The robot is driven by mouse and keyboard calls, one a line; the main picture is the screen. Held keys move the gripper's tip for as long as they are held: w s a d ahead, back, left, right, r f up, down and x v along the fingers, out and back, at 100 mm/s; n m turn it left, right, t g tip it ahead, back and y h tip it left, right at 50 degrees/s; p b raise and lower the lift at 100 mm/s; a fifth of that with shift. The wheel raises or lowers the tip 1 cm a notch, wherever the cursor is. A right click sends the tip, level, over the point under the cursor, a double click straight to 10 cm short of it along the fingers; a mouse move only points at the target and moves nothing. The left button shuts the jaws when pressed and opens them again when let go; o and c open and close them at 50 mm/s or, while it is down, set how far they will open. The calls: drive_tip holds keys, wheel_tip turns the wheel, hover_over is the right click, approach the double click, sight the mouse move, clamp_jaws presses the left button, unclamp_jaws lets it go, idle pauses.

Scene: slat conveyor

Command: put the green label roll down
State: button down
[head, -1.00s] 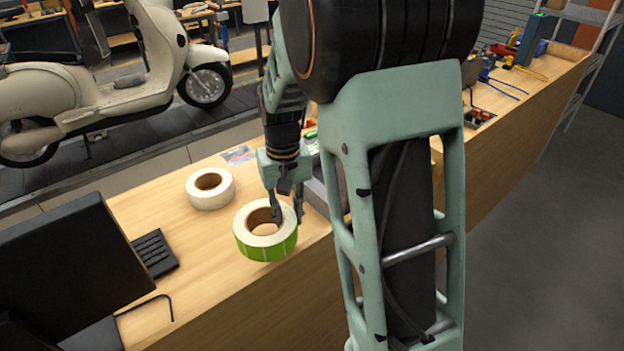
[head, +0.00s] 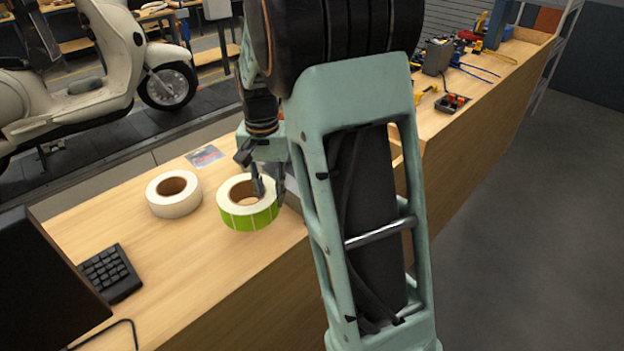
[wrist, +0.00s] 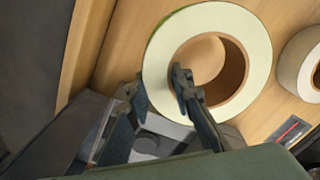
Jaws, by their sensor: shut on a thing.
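The green label roll (head: 249,217) is a ring with green labels around its outside, a pale top face and a brown core. In the head view it is at or just above the wooden bench top; I cannot tell if it touches. My gripper (head: 268,190) is shut on the roll's wall at its right side, one finger inside the core and one outside. In the wrist view the roll (wrist: 248,38) fills the upper middle, with my gripper (wrist: 160,88) pinching its near lower-left wall. The roll's underside is hidden.
A white label roll (head: 173,195) lies on the bench (head: 215,262) just left of the green one. A keyboard (head: 110,272) and dark monitor (head: 45,290) are at lower left. A grey item, partly hidden, is behind my gripper. Bare wood lies in front.

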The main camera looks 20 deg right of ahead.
drive_tip(key=w+d+r+m+b, duration=0.1)
drive_tip(key=w+d+r+m, duration=0.2)
drive_tip(key=d+m, duration=0.5)
drive_tip(key=w+d+r+m+b, duration=0.2)
drive_tip(key=w+d+r+m, duration=0.15)
drive_tip(key=m, duration=0.75)
wheel_tip(320, 180, down, 9)
drive_tip(key=shift+s+d+f+p, duration=0.1)
drive_tip(key=shift+s+p, duration=0.05)
drive_tip(key=shift+p, duration=0.15)
drive_tip(key=shift+f, duration=0.15)
drive_tip(key=c, duration=1.7)
unclamp_jaws()
wheel_tip(320, 180, up, 12)
drive_tip(key=shift+r, duration=0.15)
